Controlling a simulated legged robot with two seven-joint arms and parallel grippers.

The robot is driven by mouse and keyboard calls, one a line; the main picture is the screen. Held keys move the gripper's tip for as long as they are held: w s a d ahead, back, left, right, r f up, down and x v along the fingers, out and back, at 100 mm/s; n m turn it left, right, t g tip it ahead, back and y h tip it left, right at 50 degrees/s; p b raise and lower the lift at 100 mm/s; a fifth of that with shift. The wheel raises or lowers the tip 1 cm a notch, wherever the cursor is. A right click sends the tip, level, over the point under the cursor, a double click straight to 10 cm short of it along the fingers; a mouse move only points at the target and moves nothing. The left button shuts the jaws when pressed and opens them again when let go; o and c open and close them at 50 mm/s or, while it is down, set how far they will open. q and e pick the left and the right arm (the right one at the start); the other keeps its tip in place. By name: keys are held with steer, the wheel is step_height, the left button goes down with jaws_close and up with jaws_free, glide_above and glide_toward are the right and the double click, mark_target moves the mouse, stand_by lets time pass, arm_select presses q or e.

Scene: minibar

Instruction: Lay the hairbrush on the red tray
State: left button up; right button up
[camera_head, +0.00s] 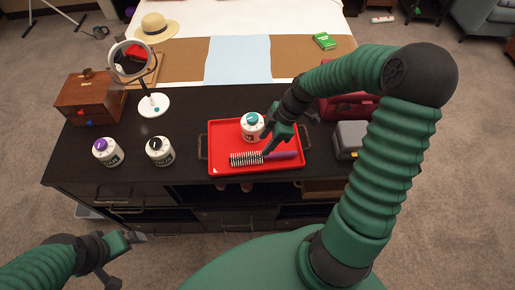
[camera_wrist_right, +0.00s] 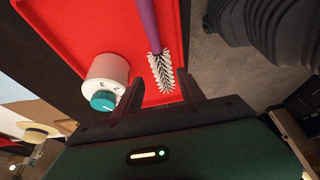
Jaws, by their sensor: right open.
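The hairbrush (camera_head: 247,158) lies on the red tray (camera_head: 226,128), near its front edge. Its purple handle (camera_head: 284,155) points right and its bristles point left. In the right wrist view the purple handle (camera_wrist_right: 146,20) and white-and-black bristles (camera_wrist_right: 161,73) lie over the red tray (camera_wrist_right: 75,22). My right gripper (camera_head: 270,146) is open just above the hairbrush; its fingers also show in the right wrist view (camera_wrist_right: 160,95), apart near the bristle end. My left gripper (camera_head: 128,240) is at lower left, away from the tray, and its jaw opening is unclear.
A grey case (camera_head: 350,138) and dark red case (camera_head: 345,107) are right.

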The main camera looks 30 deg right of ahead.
steer(key=s+a+r+m+h, duration=0.3)
steer(key=s+a+m, duration=0.4)
steer(key=a+m, duration=0.3)
steer(key=m+h, duration=0.1)
steer(key=m, duration=0.1)
steer(key=shift+s+a+r+m+t, duration=0.15)
steer(key=shift+s+r+m+t, duration=0.15)
steer(key=shift+s+r, duration=0.1)
